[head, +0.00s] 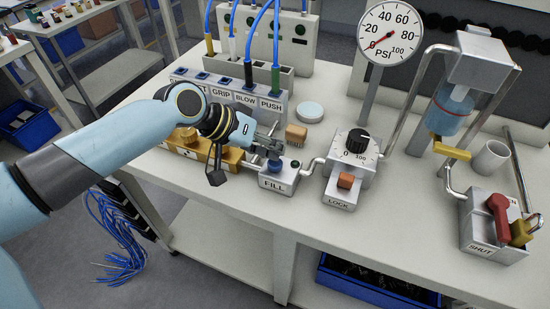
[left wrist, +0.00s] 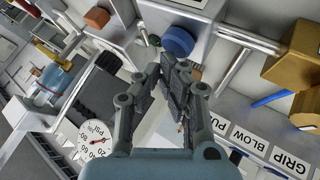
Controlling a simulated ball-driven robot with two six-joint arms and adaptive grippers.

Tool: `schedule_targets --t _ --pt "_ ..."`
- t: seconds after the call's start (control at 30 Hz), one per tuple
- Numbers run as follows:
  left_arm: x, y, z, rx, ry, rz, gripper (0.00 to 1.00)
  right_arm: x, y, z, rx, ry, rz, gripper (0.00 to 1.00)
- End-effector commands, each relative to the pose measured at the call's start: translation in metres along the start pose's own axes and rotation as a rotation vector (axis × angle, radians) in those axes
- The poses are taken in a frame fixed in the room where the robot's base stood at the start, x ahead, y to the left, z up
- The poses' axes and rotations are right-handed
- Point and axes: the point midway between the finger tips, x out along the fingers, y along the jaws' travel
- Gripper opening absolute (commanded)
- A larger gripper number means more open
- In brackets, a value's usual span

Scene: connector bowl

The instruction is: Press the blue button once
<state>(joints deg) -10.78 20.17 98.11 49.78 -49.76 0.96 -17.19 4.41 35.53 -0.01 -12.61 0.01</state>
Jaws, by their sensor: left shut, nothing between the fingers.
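The blue button (head: 275,166) is a round knob on top of the grey box labelled FILL (head: 274,184). In the left wrist view the blue button (left wrist: 178,41) shows just beyond the fingertips. My left gripper (head: 270,149) is shut and empty, with its tips at or just above the button in the head view. In the left wrist view the gripper's fingertips (left wrist: 172,62) appear close beside the button. I cannot tell whether they touch it. My right gripper is not in view.
Right of the FILL box stands a dial box (head: 353,155) with an orange LOCK block (head: 346,181). A PSI gauge (head: 390,32) reads near zero. A brass block (head: 190,140) lies behind my left wrist. A labelled socket rack (head: 232,91) and brush (head: 296,134) stand behind.

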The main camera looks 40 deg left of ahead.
Motion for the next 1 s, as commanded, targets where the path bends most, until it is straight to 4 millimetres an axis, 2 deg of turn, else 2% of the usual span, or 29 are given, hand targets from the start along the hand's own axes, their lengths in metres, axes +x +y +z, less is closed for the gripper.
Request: schedule_targets --t 1.0 --pt "0.0070 -0.0051 0.0055 -0.001 -0.001 0.000 0.00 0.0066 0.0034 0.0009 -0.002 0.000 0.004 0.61"
